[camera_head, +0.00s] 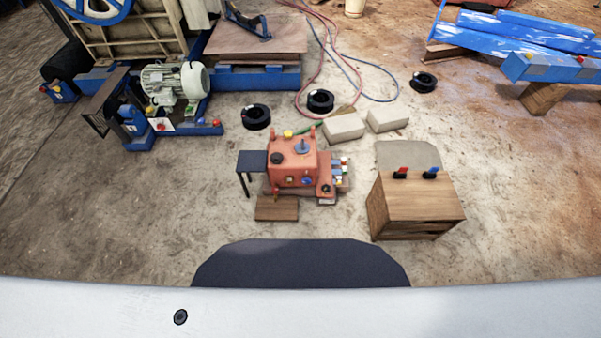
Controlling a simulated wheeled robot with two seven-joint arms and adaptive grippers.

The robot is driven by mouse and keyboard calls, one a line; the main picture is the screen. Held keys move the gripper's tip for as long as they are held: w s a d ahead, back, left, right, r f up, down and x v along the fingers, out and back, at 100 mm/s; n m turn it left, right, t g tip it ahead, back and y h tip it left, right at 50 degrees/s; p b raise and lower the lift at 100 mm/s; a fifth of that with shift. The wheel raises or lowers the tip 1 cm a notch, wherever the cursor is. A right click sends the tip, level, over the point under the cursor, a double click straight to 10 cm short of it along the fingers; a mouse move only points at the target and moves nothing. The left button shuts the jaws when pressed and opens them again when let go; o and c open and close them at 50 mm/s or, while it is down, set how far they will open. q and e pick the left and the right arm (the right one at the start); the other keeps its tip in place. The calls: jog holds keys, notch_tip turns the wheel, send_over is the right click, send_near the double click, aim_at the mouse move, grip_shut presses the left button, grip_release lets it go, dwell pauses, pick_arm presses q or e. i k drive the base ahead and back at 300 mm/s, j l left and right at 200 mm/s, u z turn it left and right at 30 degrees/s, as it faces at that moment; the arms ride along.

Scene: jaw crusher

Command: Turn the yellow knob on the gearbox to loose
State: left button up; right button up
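The gearbox (282,171) is a red-orange box standing on the floor near the middle of the head view. A small yellow knob (288,134) sits at its top back edge. Its setting is too small to read. A black round cap (277,158) and a grey-blue round part (303,147) are also on its top. Neither of my grippers shows in this view.
A small dark side table (252,161) stands left of the gearbox, and a wooden board (277,208) lies before it. A wooden cabinet (420,205) with red and blue handles stands to the right. Black coils (320,100), pale blocks (343,127) and hoses lie behind.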

aim_at(287, 134)
jog(key=i+z, duration=0.5)
jog(key=i, duration=0.75)
